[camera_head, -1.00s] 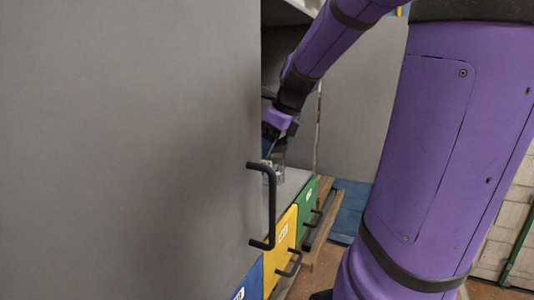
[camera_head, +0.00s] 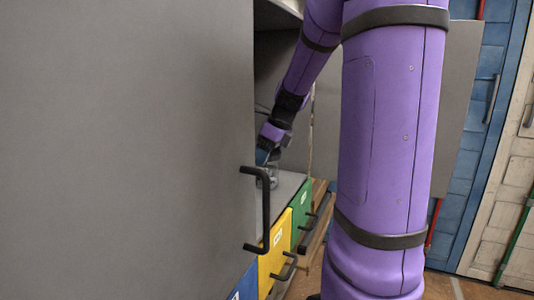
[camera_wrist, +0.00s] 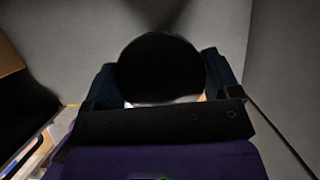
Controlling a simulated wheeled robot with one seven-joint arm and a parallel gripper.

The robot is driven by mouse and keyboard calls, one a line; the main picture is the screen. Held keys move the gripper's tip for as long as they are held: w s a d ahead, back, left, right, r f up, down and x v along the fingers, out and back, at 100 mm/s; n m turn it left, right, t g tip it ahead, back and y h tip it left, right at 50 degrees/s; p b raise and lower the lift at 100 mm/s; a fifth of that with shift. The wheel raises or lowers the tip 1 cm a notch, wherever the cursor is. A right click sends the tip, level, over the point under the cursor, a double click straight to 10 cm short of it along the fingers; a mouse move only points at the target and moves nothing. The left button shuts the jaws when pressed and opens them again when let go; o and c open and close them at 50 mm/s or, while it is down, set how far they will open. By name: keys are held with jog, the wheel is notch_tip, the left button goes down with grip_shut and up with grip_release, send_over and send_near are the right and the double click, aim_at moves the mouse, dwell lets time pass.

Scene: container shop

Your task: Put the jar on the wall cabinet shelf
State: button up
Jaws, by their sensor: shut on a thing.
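My gripper (camera_head: 267,160) reaches behind the edge of a large grey cabinet door (camera_head: 120,140), over a grey shelf surface (camera_head: 288,186). In the wrist view my gripper (camera_wrist: 161,82) has a finger on each side of the jar, whose round dark top (camera_wrist: 160,62) fills the space between them. In the head view the jar (camera_head: 271,179) looks clear and small, low at the gripper and close to the shelf surface. The door edge and handle partly hide it. I cannot tell whether its base touches the shelf.
A black bar handle (camera_head: 265,212) stands out from the door edge, in front of the gripper. Below the shelf are yellow (camera_head: 275,245) and green (camera_head: 301,213) drawer fronts with handles. Grey walls enclose the wrist view, with a corner on the right.

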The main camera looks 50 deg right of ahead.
jog(key=shift+f, duration=0.1)
jog(key=o, duration=1.3)
jog(key=v, duration=1.2)
